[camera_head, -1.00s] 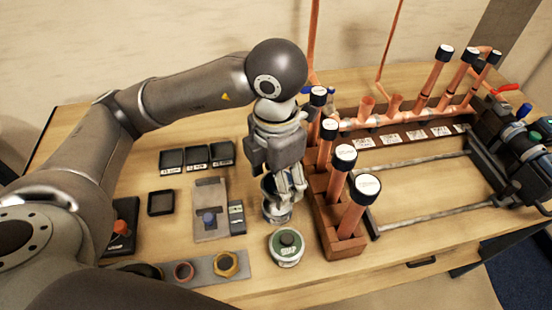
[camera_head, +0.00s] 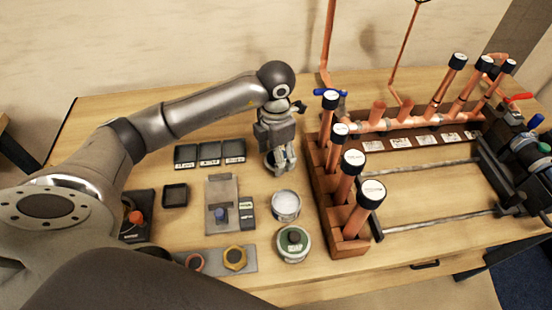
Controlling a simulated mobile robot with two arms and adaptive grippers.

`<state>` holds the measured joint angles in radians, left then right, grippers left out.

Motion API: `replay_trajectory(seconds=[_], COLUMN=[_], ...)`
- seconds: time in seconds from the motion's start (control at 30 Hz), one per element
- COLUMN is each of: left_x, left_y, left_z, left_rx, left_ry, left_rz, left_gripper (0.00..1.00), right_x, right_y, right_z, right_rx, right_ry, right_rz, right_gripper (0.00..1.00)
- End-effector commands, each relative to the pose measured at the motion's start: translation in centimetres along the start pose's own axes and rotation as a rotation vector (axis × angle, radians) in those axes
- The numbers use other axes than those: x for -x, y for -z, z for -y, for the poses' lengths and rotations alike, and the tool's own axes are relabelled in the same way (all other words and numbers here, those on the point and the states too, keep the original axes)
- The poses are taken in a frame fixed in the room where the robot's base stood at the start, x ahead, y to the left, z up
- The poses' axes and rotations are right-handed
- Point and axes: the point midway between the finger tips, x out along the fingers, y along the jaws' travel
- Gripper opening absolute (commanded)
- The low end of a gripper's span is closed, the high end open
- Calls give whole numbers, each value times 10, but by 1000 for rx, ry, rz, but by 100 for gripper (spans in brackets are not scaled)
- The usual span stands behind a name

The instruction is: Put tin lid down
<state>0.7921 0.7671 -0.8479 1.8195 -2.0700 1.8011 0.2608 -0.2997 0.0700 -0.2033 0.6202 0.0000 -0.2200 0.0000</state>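My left gripper (camera_head: 283,168) points down over the table behind the open tin. A round, dark-faced disc with a pale rim, which looks like the tin lid (camera_head: 269,160), is at its fingers, partly hidden by them. The fingers appear closed on it. I cannot tell whether the lid touches the table. The open tin (camera_head: 286,206) stands upright in front of the gripper, with whitish contents showing. A second tin with a green top and dark knob (camera_head: 294,243) stands in front of it. My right gripper is not in view.
A wooden rack (camera_head: 347,246) with upright black-capped copper pipes stands close on the right. Several small black trays (camera_head: 209,153) lie left of the gripper. A grey plate (camera_head: 222,190) lies left of the open tin. Behind the gripper, the table (camera_head: 225,120) is bare.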

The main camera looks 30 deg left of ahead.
Motion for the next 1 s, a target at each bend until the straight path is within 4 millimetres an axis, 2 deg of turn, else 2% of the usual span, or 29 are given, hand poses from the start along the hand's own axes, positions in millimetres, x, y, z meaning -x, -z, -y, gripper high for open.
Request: replay_trajectory(seconds=[0.03,0.2,0.6,0.63,0.77,1.0], left_x=[-5,-25,-33,-32,-31,-31], left_y=[2,1,0,0,1,0], left_z=[2,2,2,2,2,2], left_rx=[0,0,-1,-1,-1,0], left_ry=[5,3,1,1,1,2], left_rz=[-6,-2,-1,0,-1,-1], left_gripper=[49,49,49,68,84,87], right_x=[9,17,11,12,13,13], right_y=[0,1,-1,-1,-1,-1], right_z=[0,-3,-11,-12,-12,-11], right_rx=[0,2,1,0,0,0], right_ry=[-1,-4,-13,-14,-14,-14], right_rz=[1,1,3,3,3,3], right_gripper=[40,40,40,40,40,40])
